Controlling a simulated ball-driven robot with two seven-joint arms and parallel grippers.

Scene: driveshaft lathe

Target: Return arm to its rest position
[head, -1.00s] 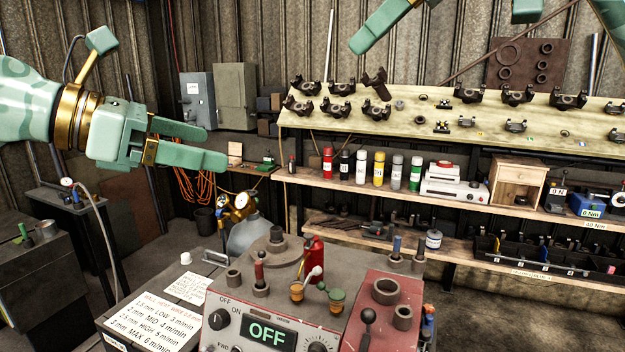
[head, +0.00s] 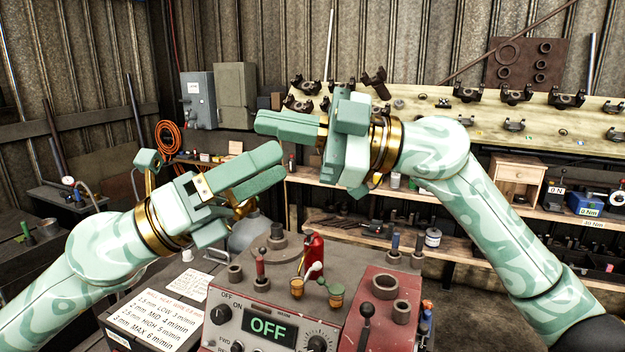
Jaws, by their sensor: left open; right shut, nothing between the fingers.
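Both my arms are pale green with a camouflage pattern and gold wrist rings. My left gripper (head: 276,166) comes in from the lower left, above the left side of the machine, with its fingers pointing up and right. It is open and holds nothing. My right gripper (head: 262,122) is higher, in front of the sloped rack, with its fingers pointing left. It is shut and empty. The two grippers are close together in the picture, the right one above the left; I see no clear contact between them.
The grey machine (head: 262,292) with its "OFF" display stands below the grippers, with upright tools, a red bottle (head: 313,252) and a red block (head: 383,318) on top. The sloped parts rack (head: 480,125) and shelves stand behind. Wall boxes (head: 197,100) hang at the left.

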